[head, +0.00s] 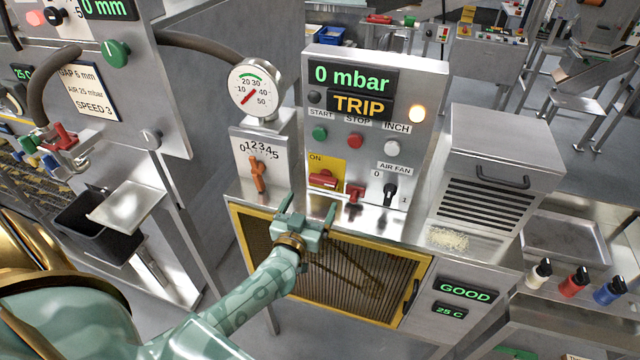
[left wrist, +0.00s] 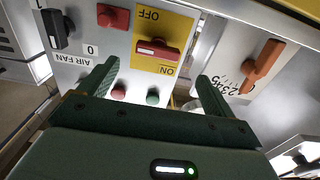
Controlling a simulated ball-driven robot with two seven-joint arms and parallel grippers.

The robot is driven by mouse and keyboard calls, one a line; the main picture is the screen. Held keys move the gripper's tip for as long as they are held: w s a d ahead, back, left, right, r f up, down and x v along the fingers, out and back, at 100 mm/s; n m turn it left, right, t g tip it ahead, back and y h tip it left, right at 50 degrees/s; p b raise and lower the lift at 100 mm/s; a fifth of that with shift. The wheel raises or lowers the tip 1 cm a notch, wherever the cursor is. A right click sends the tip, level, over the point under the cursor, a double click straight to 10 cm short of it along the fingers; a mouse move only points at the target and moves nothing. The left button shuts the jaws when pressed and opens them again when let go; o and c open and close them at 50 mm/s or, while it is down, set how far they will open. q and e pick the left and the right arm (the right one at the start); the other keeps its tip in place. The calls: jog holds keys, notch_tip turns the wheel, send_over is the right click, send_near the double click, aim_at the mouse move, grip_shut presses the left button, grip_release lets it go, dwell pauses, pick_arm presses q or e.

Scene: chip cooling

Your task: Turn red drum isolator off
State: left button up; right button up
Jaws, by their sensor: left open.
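The red isolator handle (head: 323,180) sits on a yellow plate (head: 341,168) on the steel control panel. Its handle lies crosswise on the plate. It also shows in the left wrist view (left wrist: 158,48), where the plate reads OFF at the top and ON at the bottom, upside down. My left gripper (head: 308,208) is open and empty, just in front of and below the plate. In the left wrist view, its fingers (left wrist: 157,74) stand apart on either side of the handle, without visible contact. My right gripper is not in view.
A smaller red control (head: 355,193) and the black AIR FAN switch (head: 389,193) are right of the plate. An orange lever (head: 258,175) is to the left. START, STOP and INCH buttons sit above. The display (head: 359,104) reads TRIP. A yellow-framed mesh (head: 345,282) lies below.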

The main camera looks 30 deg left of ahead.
aim_at(322, 183)
pick_arm(q)
jog(key=x, duration=0.4)
jog(key=b+x, duration=0.1)
jog(key=x, duration=0.1)
jog(key=shift+w+d, duration=0.2)
jog(key=shift+w, duration=0.25)
jog(key=shift+w+a, duration=0.25)
jog(key=shift+w, duration=0.25)
jog(key=c, duration=1)
